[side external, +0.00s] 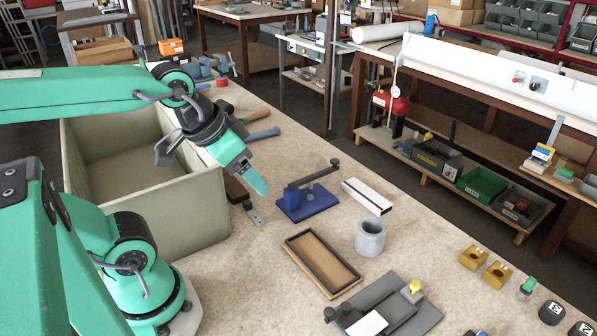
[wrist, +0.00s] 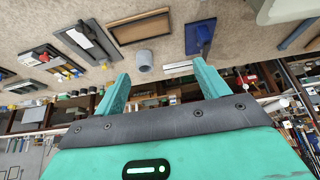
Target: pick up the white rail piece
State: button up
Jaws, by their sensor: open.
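The white rail piece (side external: 367,196) lies on the bench in the side external view, a short white bar with a dark groove along it. It sits right of the blue lever fixture (side external: 308,202) and behind the grey cup (side external: 370,238). In the wrist view the rail piece (wrist: 178,67) shows between my fingers, partly hidden by the right one. My gripper (side external: 258,183) is raised above the bench, left of the blue fixture and apart from the rail piece. In the wrist view my gripper (wrist: 161,73) is open, with nothing between its fingers.
A wooden tray with dark rim (side external: 290,244) lies in front of the blue fixture. A grey fixture plate (side external: 425,312) holds another white piece (side external: 367,323). Yellow blocks (side external: 473,257) stand at right. A large beige bin (side external: 205,215) is at left. Bench around the rail's right side is clear.

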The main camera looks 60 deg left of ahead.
jog(key=shift+w+r, duration=0.1)
jog(key=w, duration=0.1)
jog(key=n+g, duration=0.6)
jog(key=n, duration=1.2)
send_over(367, 193)
notch_tip(367, 193, down, 16)
jog(key=shift+s, duration=0.15)
jog(key=shift+a+f, duration=0.1)
jog(key=shift+f, duration=0.25)
jog(key=shift+f, duration=0.1)
jog(key=shift+f, duration=1.2)
